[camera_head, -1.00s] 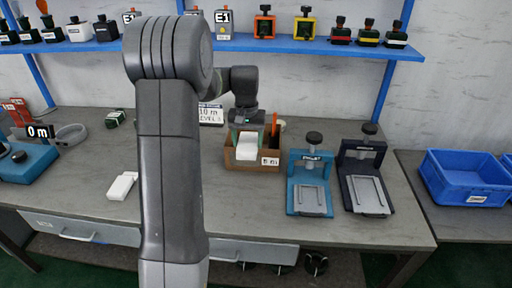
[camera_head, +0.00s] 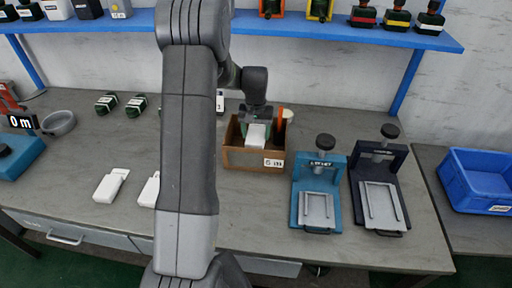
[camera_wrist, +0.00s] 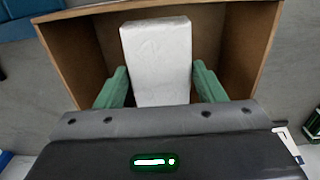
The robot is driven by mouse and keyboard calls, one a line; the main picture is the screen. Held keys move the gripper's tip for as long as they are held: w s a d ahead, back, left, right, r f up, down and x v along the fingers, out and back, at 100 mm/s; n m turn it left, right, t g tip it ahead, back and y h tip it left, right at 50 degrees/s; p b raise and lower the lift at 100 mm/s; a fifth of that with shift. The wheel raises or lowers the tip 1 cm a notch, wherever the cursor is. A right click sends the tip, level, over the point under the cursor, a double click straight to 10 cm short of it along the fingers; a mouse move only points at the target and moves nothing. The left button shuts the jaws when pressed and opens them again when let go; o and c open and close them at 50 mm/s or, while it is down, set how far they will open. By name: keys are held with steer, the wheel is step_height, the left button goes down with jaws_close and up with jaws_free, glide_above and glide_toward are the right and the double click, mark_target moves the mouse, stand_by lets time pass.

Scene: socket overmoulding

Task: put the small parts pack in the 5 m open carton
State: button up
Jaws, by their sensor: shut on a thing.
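The small parts pack, a white block (camera_wrist: 157,58), is between the green fingers of my gripper (camera_wrist: 158,84) in the wrist view. My gripper is shut on it. In the head view the white pack (camera_head: 256,135) shows at the mouth of the brown open carton (camera_head: 240,158), with my gripper (camera_head: 256,124) above it. The carton's label seems to read 5 m. In the wrist view the carton's walls (camera_wrist: 75,62) surround the pack on the sides. Whether the pack touches the carton floor cannot be told.
An orange upright item (camera_head: 280,121) and a pale round item (camera_head: 288,115) stand at the carton's right. A teal press (camera_head: 320,180) and a dark press (camera_head: 378,165) stand further right. Two white pieces lie at left, one (camera_head: 110,186) in clear view. A blue bin (camera_head: 480,180) is far right.

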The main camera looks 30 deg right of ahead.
mark_target(256, 135)
step_height(256, 135, down, 8)
steer(key=shift+f+p, duration=0.1)
steer(key=shift+p, duration=0.4)
steer(key=shift+f, duration=0.2)
steer(key=o, duration=1.1)
steer(key=shift+r, duration=0.1)
step_height(256, 135, up, 12)
steer(key=shift+r+b, duration=0.15)
steer(key=shift+b, duration=0.8)
